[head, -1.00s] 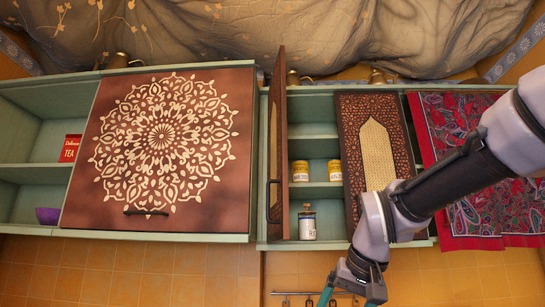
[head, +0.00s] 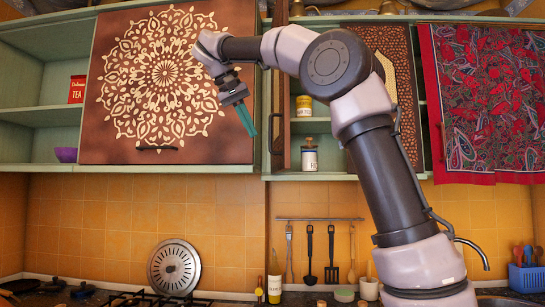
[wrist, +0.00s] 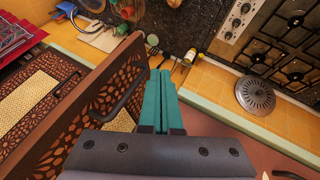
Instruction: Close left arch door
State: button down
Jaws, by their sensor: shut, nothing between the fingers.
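The left arch door (head: 281,110) stands open, seen nearly edge-on in the head view and jutting out from its cabinet. Its carved face with a dark handle fills the left middle of the wrist view (wrist: 92,112). My gripper (head: 247,122) is to the left of this door in the head view, in front of the mandala door's right edge. In the wrist view its teal fingers (wrist: 157,95) are together and empty, just right of the door's handle. I cannot tell whether they touch the door. My arm hides part of the door's top and the cabinet opening.
The right arch door (head: 399,70) is shut, partly behind my arm. The mandala door (head: 165,90) is shut on the left. A jar (head: 309,155) and a yellow can (head: 304,106) stand inside the open cabinet.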

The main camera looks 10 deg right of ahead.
jog(key=w+d+f, duration=0.3)
jog(key=d+f, duration=0.4)
jog(key=d, duration=0.1)
jog(key=shift+f, duration=0.3)
dwell(0.4)
